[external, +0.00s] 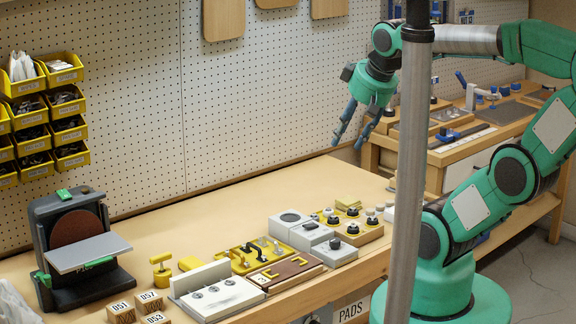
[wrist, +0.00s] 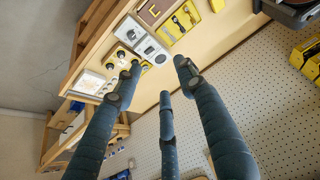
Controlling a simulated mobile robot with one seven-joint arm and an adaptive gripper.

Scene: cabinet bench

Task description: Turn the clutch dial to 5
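My gripper (external: 350,142) is raised above the back of the bench, well apart from everything on it. Its blue-grey fingers are spread and empty in the wrist view (wrist: 160,76). No readable label marks the clutch dial. Candidates are a grey box with a dark knob (external: 335,243) and a wood-and-yellow block (external: 366,235) with several dark and pale knobs. Grey units (wrist: 131,32) and dark knobs (wrist: 120,54) show beyond the fingers in the wrist view. The settings are too small to read.
Left of the dials are a yellow plate with dark handles (external: 246,259), a brown lettered board (external: 290,271) and a pale panel (external: 218,299). A disc sander (external: 75,235) stands further left. A pegboard (external: 270,100) rises behind. A grey post (external: 408,160) crosses the view.

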